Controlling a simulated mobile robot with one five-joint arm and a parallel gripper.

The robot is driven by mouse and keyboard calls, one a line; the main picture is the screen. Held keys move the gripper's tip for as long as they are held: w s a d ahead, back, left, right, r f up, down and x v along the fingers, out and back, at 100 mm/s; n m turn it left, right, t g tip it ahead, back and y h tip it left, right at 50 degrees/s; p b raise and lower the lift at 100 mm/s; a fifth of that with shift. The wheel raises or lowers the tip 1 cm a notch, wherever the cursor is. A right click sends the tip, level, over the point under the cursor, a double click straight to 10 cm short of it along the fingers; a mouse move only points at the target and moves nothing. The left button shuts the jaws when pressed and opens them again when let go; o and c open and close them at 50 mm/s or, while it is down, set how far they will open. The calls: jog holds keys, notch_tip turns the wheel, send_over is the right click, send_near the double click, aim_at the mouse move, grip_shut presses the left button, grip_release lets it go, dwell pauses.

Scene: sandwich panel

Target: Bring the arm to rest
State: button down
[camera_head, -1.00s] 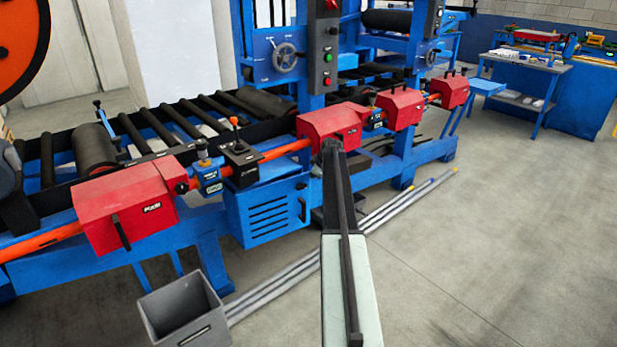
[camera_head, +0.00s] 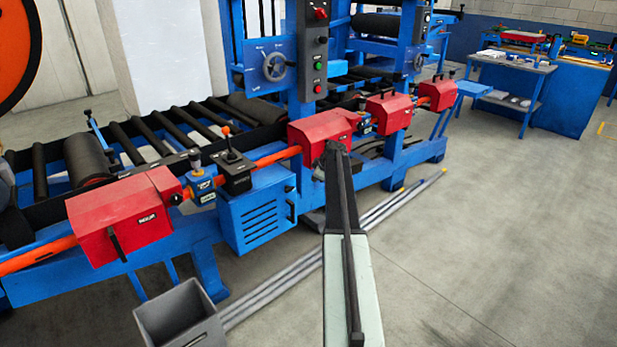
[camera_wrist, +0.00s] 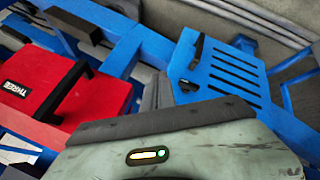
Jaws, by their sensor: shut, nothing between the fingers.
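My arm (camera_head: 350,270) reaches up the middle of the head view, its dark far end overlapping the machine's front. In the wrist view my gripper's dark fingers (camera_wrist: 158,92) show small beyond the pale green housing, shut and empty. They are in front of the gap between a red box (camera_wrist: 60,85) marked THREE and a blue vented cabinet (camera_wrist: 215,70). In the head view the gripper itself is hard to make out beyond the arm's far end.
A blue roller machine with red boxes (camera_head: 122,218) along an orange rail fills the left and middle. A grey bin (camera_head: 180,318) and long metal bars (camera_head: 270,293) lie on the floor. A worktable (camera_head: 512,68) stands far right. Floor at right is clear.

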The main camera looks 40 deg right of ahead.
jog(key=s+r, duration=0.1)
jog(key=d+r+p, duration=0.1)
jog(key=s+d+r+p, duration=0.1)
jog(key=r, duration=0.1)
jog(key=shift+s, duration=0.3)
jog(key=shift+a, duration=0.1)
jog(key=s+a+r+m+g+y+p, duration=0.1)
jog(key=a+g+p, duration=0.15)
jog(key=a, duration=1.55)
jog(key=s+a+r+m+g+y+p, duration=0.1)
jog(key=s+a+y+p, duration=0.15)
jog(key=a, duration=1.55)
jog(key=s+a+r+m+g+p, duration=0.1)
jog(key=s+a+p, duration=0.1)
jog(key=s+a, duration=0.4)
jog(key=s+a+r+m+g+h+p, duration=0.1)
jog(key=s+a, duration=0.5)
jog(key=a, duration=0.6)
jog(key=s+a+r+m+g+p, duration=0.1)
jog(key=s+a+r+m+p, duration=0.1)
jog(key=s+a, duration=0.4)
jog(key=a+p, duration=0.1)
jog(key=a, duration=0.2)
jog(key=shift+a+g, duration=0.25)
jog(key=shift+g, duration=0.1)
